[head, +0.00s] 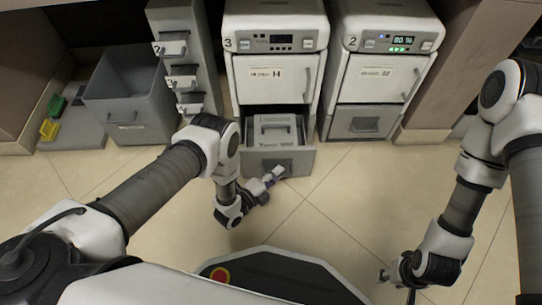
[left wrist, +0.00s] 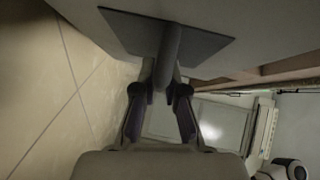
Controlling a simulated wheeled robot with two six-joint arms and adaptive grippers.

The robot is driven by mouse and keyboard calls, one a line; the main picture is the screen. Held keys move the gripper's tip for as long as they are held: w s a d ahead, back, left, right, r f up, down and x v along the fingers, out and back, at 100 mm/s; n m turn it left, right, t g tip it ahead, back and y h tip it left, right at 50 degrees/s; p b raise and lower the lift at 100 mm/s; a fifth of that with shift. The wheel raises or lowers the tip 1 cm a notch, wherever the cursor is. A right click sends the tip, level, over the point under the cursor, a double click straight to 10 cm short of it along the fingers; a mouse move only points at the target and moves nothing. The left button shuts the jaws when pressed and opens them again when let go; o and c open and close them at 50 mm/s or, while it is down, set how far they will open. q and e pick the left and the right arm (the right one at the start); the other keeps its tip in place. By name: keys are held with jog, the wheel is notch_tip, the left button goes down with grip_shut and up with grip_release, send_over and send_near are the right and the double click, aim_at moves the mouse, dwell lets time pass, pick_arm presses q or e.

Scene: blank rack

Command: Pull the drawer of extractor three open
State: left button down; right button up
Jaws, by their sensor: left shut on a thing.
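Extractor three (head: 276,50) is the white machine labelled 3, at the middle back in the head view. Its grey bottom drawer (head: 300,162) stands pulled out toward me, with a light grey cartridge-like box (head: 276,130) inside. In the left wrist view the left gripper (left wrist: 160,100) is shut on the dark handle (left wrist: 170,55), which stands out from a dark plate on the drawer front. My right gripper (head: 398,282) hangs low at the right, away from the drawer; its fingers are too small to read.
Extractor two (head: 383,60) stands to the right with its drawer (head: 362,122) shut. A grey open bin (head: 132,105) and a narrow unit with numbered handles (head: 181,60) stand to the left. A tray with green and yellow pieces (head: 75,132) lies far left. The floor in front is clear.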

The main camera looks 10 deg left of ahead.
pick_arm(q)
jog(key=s+d+p, duration=0.2)
jog(key=s, duration=0.5)
jog(key=c, duration=1.2)
grip_release()
jog(key=o, duration=0.7)
jog(key=r, duration=0.8)
jog(key=shift+w+d+r+p, duration=0.1)
jog(key=shift+w+p, duration=0.2)
jog(key=shift+p, duration=0.05)
jog(key=shift+s+r, duration=0.25)
jog(key=shift+r, duration=1)
jog(key=c, duration=0.7)
jog(key=shift+f, duration=0.3)
